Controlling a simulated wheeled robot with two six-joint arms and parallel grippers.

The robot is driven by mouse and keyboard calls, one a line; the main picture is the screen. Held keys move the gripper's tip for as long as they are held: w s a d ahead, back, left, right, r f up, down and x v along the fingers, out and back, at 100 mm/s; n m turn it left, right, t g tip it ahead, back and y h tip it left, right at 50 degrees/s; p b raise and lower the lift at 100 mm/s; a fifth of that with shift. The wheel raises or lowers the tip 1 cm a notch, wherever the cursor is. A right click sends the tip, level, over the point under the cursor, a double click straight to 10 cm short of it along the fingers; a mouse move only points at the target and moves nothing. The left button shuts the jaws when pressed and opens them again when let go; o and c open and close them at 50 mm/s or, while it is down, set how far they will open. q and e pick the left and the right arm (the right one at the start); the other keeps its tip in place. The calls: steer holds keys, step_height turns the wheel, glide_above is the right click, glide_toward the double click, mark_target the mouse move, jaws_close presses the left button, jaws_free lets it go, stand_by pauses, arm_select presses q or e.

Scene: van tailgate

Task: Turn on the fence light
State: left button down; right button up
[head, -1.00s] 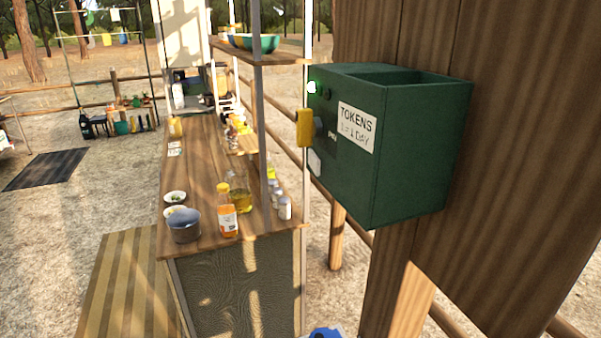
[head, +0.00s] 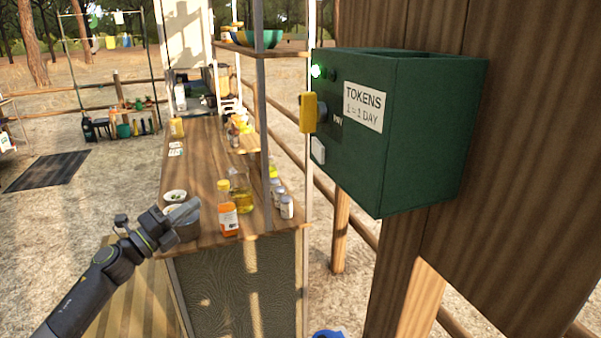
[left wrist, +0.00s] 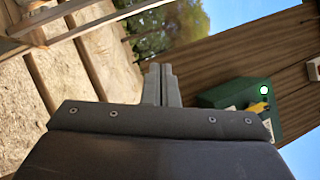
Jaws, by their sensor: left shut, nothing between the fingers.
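A green token box (head: 420,150) is fixed to the wooden boards and carries a "TOKENS" label (head: 364,106). Its left face has a lit green lamp (head: 316,71), a yellow handle (head: 308,113) and a pale switch plate (head: 318,150). No separate fence light can be made out in the head view. My left gripper (head: 186,211) is shut and empty, in front of the counter's pot and well left of the box. In the left wrist view the shut fingers (left wrist: 161,84) point up; the box (left wrist: 226,97) lies to their right with the yellow handle (left wrist: 257,107). My right gripper is out of view.
A wooden counter (head: 205,165) holds an orange-labelled bottle (head: 228,212), an oil bottle (head: 240,190), jars and bowls. A shelf post (head: 264,140) stands between my left gripper and the box. A small white fitting (left wrist: 313,69) shows on the boards in the left wrist view.

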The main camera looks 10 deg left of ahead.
arm_select(q)
steer(key=s+d+r+m+g+h+b, duration=0.1)
steer(key=s+d+r+m+g+h, duration=0.2)
steer(key=m, duration=0.7)
steer(key=s+d+r+m+g+h+b, duration=0.1)
steer(key=s+d+r+m+g+h, duration=0.2)
steer(key=s+d+r+m+g, duration=0.4)
steer(key=s+d+r+m, duration=0.3)
steer(key=d+r, duration=0.1)
steer(key=r, duration=0.2)
steer(key=shift+d+r+m+g, duration=0.15)
steer(key=shift+d+m+g, duration=0.15)
steer(key=shift+d+g, duration=0.1)
steer(key=shift+d, duration=0.1)
steer(key=p, duration=0.7)
glide_toward(320, 163)
steer(key=x, duration=0.5)
steer(key=shift+w+d, duration=0.25)
steer(key=shift+d, duration=0.1)
steer(key=shift+w+d, duration=0.2)
steer(key=shift+d, duration=0.3)
